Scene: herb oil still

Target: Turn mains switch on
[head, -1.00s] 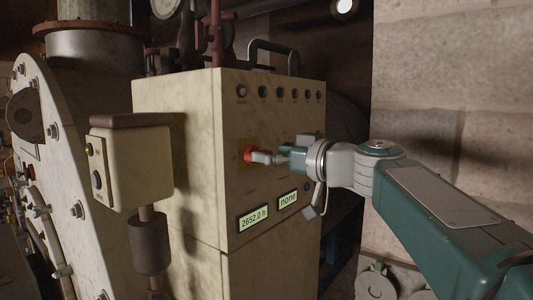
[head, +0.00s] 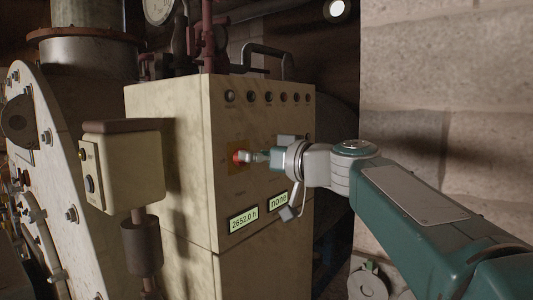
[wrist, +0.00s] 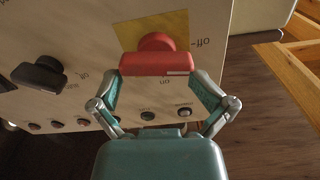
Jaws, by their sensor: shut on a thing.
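The mains switch is a red rotary handle (head: 239,157) on a yellow plate (head: 236,148) on the front of a cream cabinet. In the wrist view the red handle (wrist: 156,64) lies crosswise, with an "off" label beside the yellow plate (wrist: 128,32). My gripper (head: 254,157) reaches the handle from the right. In the wrist view its two fingers (wrist: 158,82) are shut on the ends of the handle's bar. The handle's pointing mark is too small to tell.
The cream cabinet (head: 166,180) carries a row of small round buttons and two lit displays, "2652.0 h" (head: 244,219) and "none" (head: 278,201). A black knob (wrist: 38,73) sits near the switch. A small control box (head: 128,170) stands at left. A block wall (head: 450,100) stands at right.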

